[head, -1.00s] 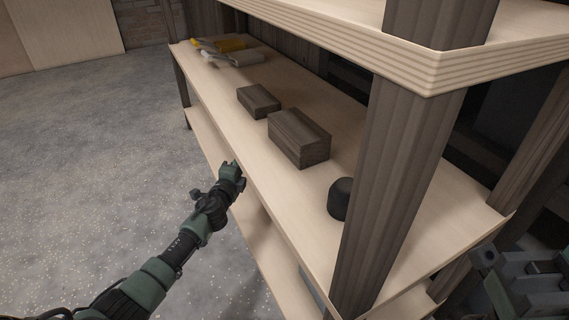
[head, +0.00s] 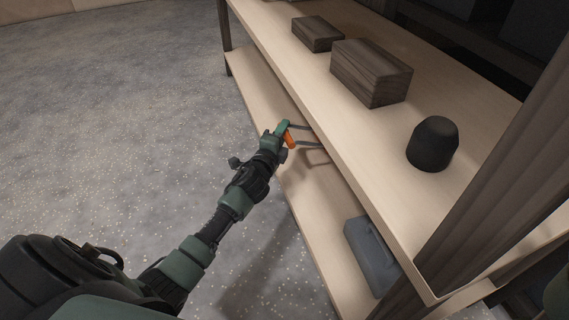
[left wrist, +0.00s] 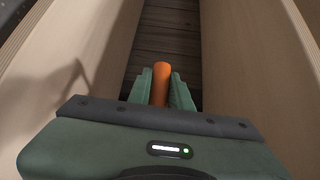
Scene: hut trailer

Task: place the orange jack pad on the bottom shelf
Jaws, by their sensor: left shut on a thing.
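The orange jack pad (head: 289,139) is small in the head view, at the tip of my left gripper (head: 286,132). The left wrist view shows the pad (left wrist: 161,80) as an orange bar clamped between the two green fingers. My left gripper is shut on it, at the front opening between the bottom shelf (head: 330,225) and the shelf above. The pad is held in the air, and part of it is hidden by the fingers. The bottom shelf is a pale wood board, partly covered by the upper board. My right gripper cannot be made out.
A grey case (head: 371,255) lies on the bottom shelf, nearer me. Thin grey shapes (head: 318,157) show beyond the gripper, unclear. The board above (head: 300,75) carries two dark wooden blocks (head: 372,72) and a black rounded object (head: 433,143). A dark post (head: 500,190) stands at right.

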